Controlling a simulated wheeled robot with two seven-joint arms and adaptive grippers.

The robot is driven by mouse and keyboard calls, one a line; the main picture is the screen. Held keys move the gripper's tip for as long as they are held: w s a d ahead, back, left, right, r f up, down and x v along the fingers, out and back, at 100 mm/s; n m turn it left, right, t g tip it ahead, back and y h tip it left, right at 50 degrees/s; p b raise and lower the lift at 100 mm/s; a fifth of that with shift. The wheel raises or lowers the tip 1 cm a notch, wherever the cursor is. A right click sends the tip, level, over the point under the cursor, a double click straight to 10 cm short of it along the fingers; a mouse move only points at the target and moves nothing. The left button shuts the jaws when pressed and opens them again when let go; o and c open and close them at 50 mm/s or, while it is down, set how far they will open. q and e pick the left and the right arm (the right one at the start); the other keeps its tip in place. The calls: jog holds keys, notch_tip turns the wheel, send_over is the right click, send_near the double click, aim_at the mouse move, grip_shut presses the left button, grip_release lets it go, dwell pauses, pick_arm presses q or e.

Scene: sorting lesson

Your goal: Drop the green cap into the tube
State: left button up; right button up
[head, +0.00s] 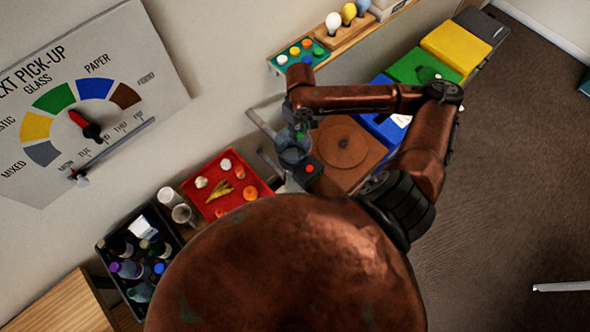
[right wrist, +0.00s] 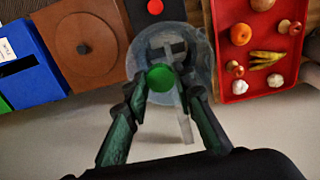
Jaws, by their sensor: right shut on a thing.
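The green cap (right wrist: 162,77) is a small round disc held between the fingertips of my right gripper (right wrist: 164,86). In the head view my right gripper (head: 299,122) hangs above the clear tube (head: 294,152), and only a bit of green shows at its tips. In the right wrist view the tube (right wrist: 202,58) is a wide transparent round shape behind the cap. The cap overlaps its near part in the picture; I cannot tell the height between them. Grey bars show through and beside the tube. My left gripper is not in view.
A black box with a red button (head: 309,168) stands beside the tube. A brown bin lid (head: 345,143) is to the right, a red food tray (head: 211,205) to the left. A teal rack of coloured caps (head: 296,58) sits on the wall shelf. A bottle crate (head: 103,245) is lower left.

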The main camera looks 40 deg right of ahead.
jog(key=o, duration=0.8)
jog(key=shift+c, duration=0.2)
jog(key=shift+r, duration=0.1)
notch_tip(320, 180, up, 12)
jog(key=shift+s, duration=0.1)
dwell(0.4)
